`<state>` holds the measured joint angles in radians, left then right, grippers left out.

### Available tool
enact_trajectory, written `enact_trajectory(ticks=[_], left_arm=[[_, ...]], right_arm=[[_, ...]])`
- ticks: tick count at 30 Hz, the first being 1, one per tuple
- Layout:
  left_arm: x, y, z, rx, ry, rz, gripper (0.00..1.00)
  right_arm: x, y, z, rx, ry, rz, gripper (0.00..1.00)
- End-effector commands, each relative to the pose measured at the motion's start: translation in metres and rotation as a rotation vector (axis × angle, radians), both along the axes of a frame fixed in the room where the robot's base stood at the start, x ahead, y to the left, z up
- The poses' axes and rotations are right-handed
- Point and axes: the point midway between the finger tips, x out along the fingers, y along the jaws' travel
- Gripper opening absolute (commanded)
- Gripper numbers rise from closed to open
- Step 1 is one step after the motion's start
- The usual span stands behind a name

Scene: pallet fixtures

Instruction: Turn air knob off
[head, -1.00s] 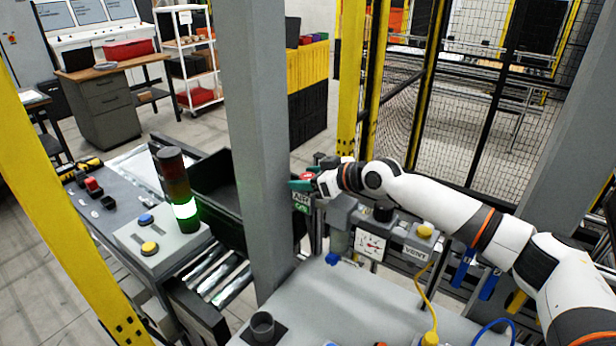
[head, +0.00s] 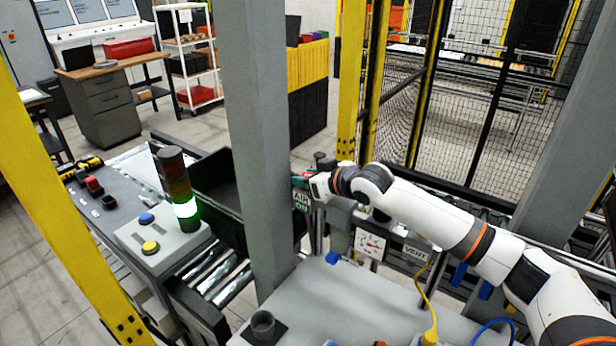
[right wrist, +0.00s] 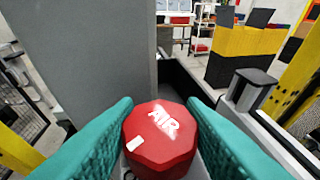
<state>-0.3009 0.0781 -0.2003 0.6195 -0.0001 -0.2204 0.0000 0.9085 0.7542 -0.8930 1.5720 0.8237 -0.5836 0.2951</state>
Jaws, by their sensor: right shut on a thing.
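The red air knob (right wrist: 160,137), marked AIR in white, fills the lower middle of the right wrist view. My right gripper (right wrist: 160,130) has its teal fingers on both sides of it and is shut on it. A white mark shows near the left of the knob's top. In the head view my right gripper (head: 303,180) is just right of the grey post, and the knob is mostly hidden there. Below it a sign (head: 301,199) reads AIR, with a green ON label. My left gripper is not in view.
The grey post (head: 258,150) stands close on the left of my right gripper. A pressure gauge (head: 371,245) and a VENT label (head: 414,252) are to the lower right, under my arm. A signal tower (head: 180,190) glows green at its base.

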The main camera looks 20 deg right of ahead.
Motion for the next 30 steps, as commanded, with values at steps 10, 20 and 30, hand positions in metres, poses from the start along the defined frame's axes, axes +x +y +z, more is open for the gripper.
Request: enact_trajectory(ticks=[10, 20, 30], left_arm=[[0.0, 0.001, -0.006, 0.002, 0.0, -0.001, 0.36], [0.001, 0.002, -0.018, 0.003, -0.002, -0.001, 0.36], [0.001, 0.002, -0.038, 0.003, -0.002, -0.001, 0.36]], right_arm=[[0.0, 0.003, 0.0, 0.01, -0.002, -0.268, 0.14], [0.0, 0.003, -0.001, 0.012, 0.002, -0.585, 0.14], [0.001, 0.003, -0.002, 0.006, 0.004, -0.9, 0.14]])
